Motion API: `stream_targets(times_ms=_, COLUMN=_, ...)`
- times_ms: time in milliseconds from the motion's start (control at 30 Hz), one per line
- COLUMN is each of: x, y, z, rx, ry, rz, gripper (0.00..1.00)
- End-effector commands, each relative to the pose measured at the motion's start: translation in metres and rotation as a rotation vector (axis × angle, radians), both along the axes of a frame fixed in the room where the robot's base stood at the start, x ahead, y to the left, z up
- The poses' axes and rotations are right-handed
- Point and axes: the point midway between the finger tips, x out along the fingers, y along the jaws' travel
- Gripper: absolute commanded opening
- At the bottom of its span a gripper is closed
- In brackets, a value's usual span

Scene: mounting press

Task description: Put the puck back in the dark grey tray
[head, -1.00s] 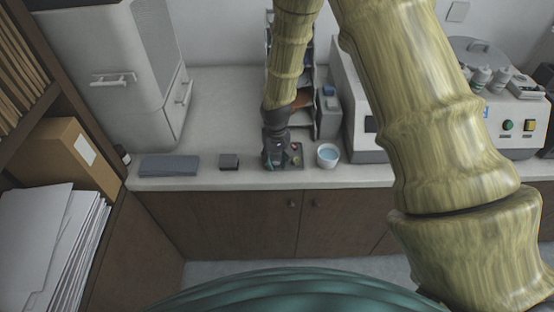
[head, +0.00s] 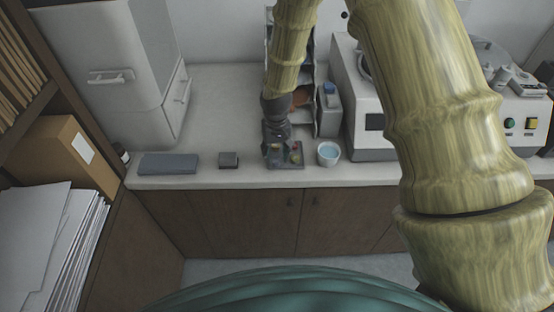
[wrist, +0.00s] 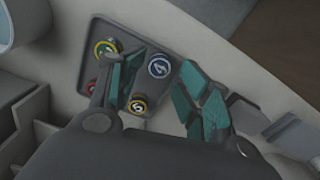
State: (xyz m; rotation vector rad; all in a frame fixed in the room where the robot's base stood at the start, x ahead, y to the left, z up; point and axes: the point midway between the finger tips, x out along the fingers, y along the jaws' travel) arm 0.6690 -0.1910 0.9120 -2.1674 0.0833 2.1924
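The dark grey tray (head: 299,163) lies on the counter, left of the white cup, and shows in the wrist view (wrist: 122,33). Several pucks sit in it in the wrist view: a green-and-yellow one (wrist: 104,48), a red-rimmed one (wrist: 92,87), a yellow-rimmed one (wrist: 138,105) and a blue one marked 4 (wrist: 158,67). My gripper (wrist: 160,88) is over the tray, its teal fingers spread apart. The blue puck shows between and beyond the fingers, and they do not hold it. One finger partly covers the tray's middle. My gripper also shows in the head view (head: 277,148).
A cup (head: 328,153) of blue liquid stands right of the tray. A small dark block (head: 228,160) and a flat dark grey slab (head: 168,164) lie to the left. An organizer rack stands behind my gripper. The white press (head: 372,143) is at the right.

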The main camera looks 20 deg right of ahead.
Motion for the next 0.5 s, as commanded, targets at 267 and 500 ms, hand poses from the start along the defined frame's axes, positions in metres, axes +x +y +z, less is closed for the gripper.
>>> stream_targets(times_ms=267, x=0.002, y=0.0, z=0.033, rx=0.001, ry=-0.004, rz=0.0, gripper=0.45)
stream_targets(times_ms=500, x=0.003, y=0.0, z=0.062, rx=0.0, ry=-0.006, rz=0.001, gripper=0.45)
